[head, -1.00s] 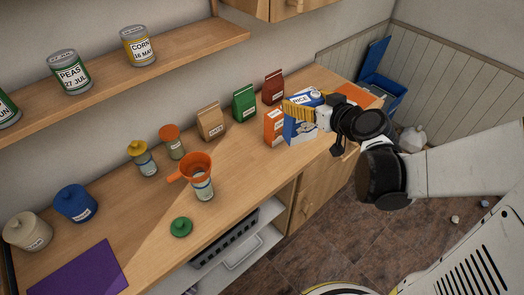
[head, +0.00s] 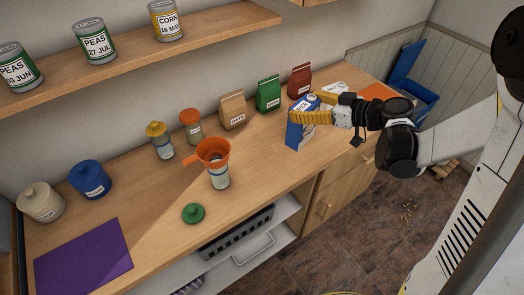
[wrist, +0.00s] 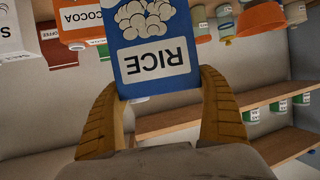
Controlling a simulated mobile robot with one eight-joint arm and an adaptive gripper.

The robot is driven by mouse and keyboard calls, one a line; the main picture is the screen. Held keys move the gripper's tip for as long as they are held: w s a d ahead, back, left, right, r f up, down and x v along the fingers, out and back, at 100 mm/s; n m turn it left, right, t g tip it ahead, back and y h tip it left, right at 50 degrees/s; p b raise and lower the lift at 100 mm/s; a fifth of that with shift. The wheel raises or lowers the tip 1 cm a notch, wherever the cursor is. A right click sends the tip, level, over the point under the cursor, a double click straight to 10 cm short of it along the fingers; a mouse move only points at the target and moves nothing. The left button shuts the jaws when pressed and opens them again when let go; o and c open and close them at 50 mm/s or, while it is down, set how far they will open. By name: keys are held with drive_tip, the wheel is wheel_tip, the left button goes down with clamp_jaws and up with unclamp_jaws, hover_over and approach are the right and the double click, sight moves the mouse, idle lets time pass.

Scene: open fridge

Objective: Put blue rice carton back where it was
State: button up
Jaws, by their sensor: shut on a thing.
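The blue rice carton (head: 298,134) is held in my gripper (head: 306,108) above or at the right part of the wooden counter (head: 262,178); I cannot tell whether its base touches. In the head view it leans slightly. In the wrist view the carton (wrist: 155,60) shows its RICE label upside down, between the two yellow fingers of my gripper (wrist: 161,85). The fingers are shut on its upper part. An orange cocoa carton (wrist: 88,22) shows beyond it in the wrist view; the rice carton and gripper hide it in the head view.
Brown, green (head: 268,94) and red packets stand along the wall behind. An orange-topped bottle with a funnel (head: 213,152), jars and a green lid (head: 193,213) stand left. A purple mat (head: 84,258) lies front left. A can shelf (head: 150,57) overhangs. Bare counter lies between funnel and carton.

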drive_tip(key=shift+w+a+r+n+g+y, duration=0.1)
drive_tip(key=shift+a+r+n+g+y, duration=0.05)
drive_tip(key=shift+a+n+g+y, duration=0.45)
drive_tip(key=w+a+f+b, duration=0.2)
drive_tip(key=a+f+b, duration=0.3)
drive_tip(key=a+f, duration=0.5)
drive_tip(key=shift+w+a+f, duration=0.4)
drive_tip(key=shift+a, duration=0.1)
drive_tip(key=shift+f, duration=0.25)
drive_tip(key=o, duration=1.3)
drive_tip(key=shift+r, duration=0.1)
